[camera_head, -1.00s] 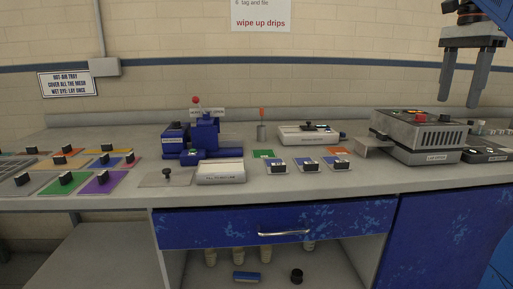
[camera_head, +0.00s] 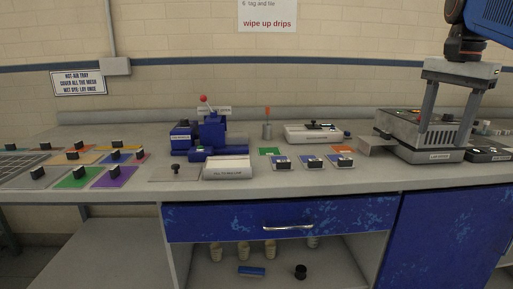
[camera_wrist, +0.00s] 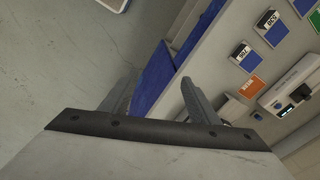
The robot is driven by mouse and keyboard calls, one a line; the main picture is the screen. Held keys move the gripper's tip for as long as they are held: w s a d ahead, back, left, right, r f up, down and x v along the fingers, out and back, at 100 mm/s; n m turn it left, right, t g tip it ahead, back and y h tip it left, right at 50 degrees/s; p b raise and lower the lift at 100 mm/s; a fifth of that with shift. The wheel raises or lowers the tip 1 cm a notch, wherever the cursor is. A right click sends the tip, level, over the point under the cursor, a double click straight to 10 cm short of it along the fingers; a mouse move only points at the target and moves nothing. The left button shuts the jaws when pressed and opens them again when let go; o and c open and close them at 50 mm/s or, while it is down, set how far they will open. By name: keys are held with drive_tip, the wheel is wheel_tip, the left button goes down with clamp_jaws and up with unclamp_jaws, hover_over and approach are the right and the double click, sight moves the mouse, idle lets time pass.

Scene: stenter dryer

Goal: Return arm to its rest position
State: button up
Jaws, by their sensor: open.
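My gripper (camera_head: 448,150) hangs at the right in the head view, in front of the grey stenter dryer machine (camera_head: 400,138). Its two grey fingers point down, stand apart and hold nothing between them. In the wrist view the fingers of my gripper (camera_wrist: 155,100) are also spread and empty. The wrist view looks past them to the blue cabinet front (camera_wrist: 160,75) and the floor. My blue arm link shows at the upper right of the head view. The fingers cover part of the machine.
The bench top (camera_head: 300,180) carries a blue press (camera_head: 213,132), a white box (camera_head: 228,168), several black-knobbed tiles (camera_head: 313,162) and a pale instrument (camera_head: 312,133). Coloured mats (camera_head: 115,177) lie at the left. A drawer handle (camera_head: 288,227) sticks out below. Above the bench is mostly free.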

drive_tip(key=s+a+f+n+t, duration=0.1)
drive_tip(key=s+a+f+n, duration=0.3)
drive_tip(key=f, duration=0.7)
drive_tip(key=s+a+f+n+t, duration=0.1)
drive_tip(key=s+a+f+n, duration=0.3)
drive_tip(key=f, duration=0.7)
drive_tip(key=s+a+f+n+t, duration=0.1)
drive_tip(key=s+a+f+n, duration=0.3)
drive_tip(key=s+f, duration=0.3)
wheel_tip(320, 180, down, 4)
drive_tip(key=shift+s+a+f+n+t, duration=0.1)
drive_tip(key=shift+s+a+n+t, duration=0.25)
drive_tip(key=shift+a, duration=0.45)
